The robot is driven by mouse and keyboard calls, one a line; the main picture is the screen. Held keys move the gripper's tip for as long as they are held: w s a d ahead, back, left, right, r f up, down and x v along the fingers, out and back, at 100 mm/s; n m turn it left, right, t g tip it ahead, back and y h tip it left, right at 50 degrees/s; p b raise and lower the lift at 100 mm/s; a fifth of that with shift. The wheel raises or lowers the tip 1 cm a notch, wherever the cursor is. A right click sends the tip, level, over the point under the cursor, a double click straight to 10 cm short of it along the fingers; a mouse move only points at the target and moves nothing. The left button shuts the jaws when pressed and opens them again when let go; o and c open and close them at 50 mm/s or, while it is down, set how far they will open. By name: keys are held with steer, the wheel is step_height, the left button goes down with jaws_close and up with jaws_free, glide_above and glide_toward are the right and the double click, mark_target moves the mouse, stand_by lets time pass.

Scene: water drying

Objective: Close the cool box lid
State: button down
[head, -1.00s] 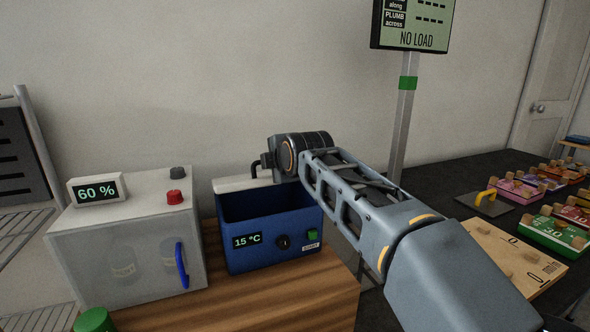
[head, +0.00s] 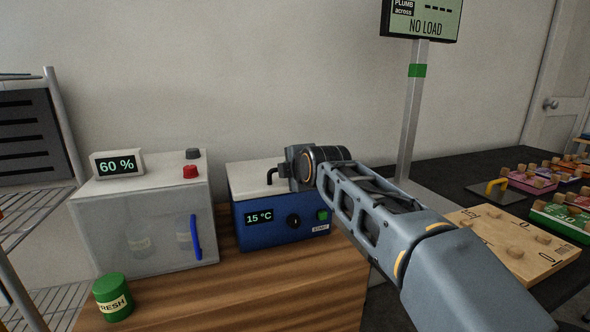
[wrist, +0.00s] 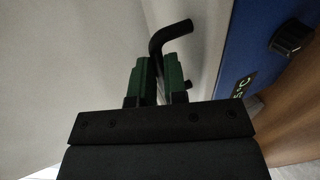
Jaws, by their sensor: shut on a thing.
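The blue cool box (head: 265,233) stands on the wooden bench, with a 15 °C display, a knob and a green button on its front. Its pale lid (head: 249,181) lies flat across the top and hides the inside; I see no clear gap at the front edge. The bent black lid handle (wrist: 168,36) shows in the wrist view between the green finger pads of my gripper (wrist: 160,80), which is shut on it. In the head view the handle (head: 270,175) shows just left of my gripper (head: 284,173); my wrist covers the lid's right part.
A clear-fronted cabinet (head: 150,235) with a blue handle and a 60 % display (head: 117,164) stands left of the cool box. A green jar (head: 112,296) is in front of it. A post with a screen (head: 421,20) rises at right. Bare wood (head: 265,285) lies in front.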

steer(key=shift+f+g, duration=0.3)
steer(key=shift+f, duration=0.55)
steer(key=c, duration=1.4)
jaws_free()
steer(key=shift+s, duration=0.1)
steer(key=shift+c, duration=0.2)
steer(key=p+v, duration=0.2)
steer(key=v, duration=1.2)
steer(key=shift+a+r+p, duration=0.15)
steer(key=shift+r+p, duration=0.15)
steer(key=shift+p, duration=0.1)
